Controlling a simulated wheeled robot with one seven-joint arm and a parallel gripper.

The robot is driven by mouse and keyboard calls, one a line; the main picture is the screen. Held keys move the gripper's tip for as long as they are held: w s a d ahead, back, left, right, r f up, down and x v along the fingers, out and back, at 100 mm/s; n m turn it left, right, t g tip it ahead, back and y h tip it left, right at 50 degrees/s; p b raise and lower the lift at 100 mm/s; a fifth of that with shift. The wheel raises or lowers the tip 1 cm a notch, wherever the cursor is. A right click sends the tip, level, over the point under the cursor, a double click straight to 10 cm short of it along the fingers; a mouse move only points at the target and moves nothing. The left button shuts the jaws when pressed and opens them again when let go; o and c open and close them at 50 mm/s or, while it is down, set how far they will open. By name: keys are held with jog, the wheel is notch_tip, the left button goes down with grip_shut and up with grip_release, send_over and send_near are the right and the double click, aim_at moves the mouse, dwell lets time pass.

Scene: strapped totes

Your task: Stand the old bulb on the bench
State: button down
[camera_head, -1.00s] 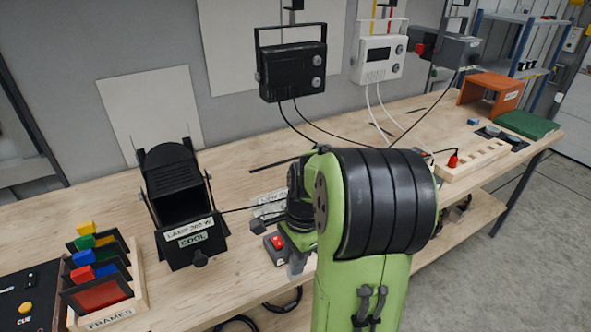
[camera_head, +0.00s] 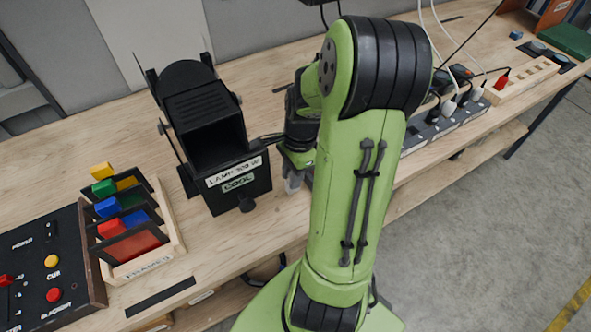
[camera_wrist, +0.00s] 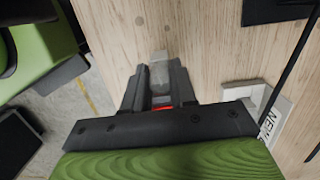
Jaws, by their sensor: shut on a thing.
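My gripper (camera_wrist: 160,88) is shut on a pale grey, partly see-through piece (camera_wrist: 160,71), which I take to be the old bulb. It lies between the dark fingers over the wooden bench (camera_wrist: 112,30); a bit of red shows at its near end. Whether it touches the bench I cannot tell. In the head view my gripper (camera_head: 293,183) shows only partly beside my green arm, just right of the black lamp housing (camera_head: 205,125) labelled COOL. The bulb cannot be made out there. The bench top also shows in the head view (camera_head: 235,245).
A white holder marked NEW (camera_wrist: 268,112) sits right of my gripper in the wrist view, with a black cable beyond. A rack of coloured frames (camera_head: 170,225) and a control panel (camera_head: 45,270) stand left. A power strip (camera_head: 440,125) runs along the right.

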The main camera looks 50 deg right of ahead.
jog(key=shift+f, duration=0.95)
jog(key=shift+f, duration=0.1)
jog(key=c, duration=0.9)
grip_release()
jog(key=r+p, duration=0.1)
jog(key=r, duration=0.3)
jog(key=d+r+p, duration=0.1)
jog(key=r, duration=0.3)
jog(key=r+p, duration=0.1)
jog(key=r, duration=0.3)
jog(key=shift+s+d+r, duration=0.1)
jog(key=shift+s+d, duration=0.25)
jog(key=shift+d, duration=0.05)
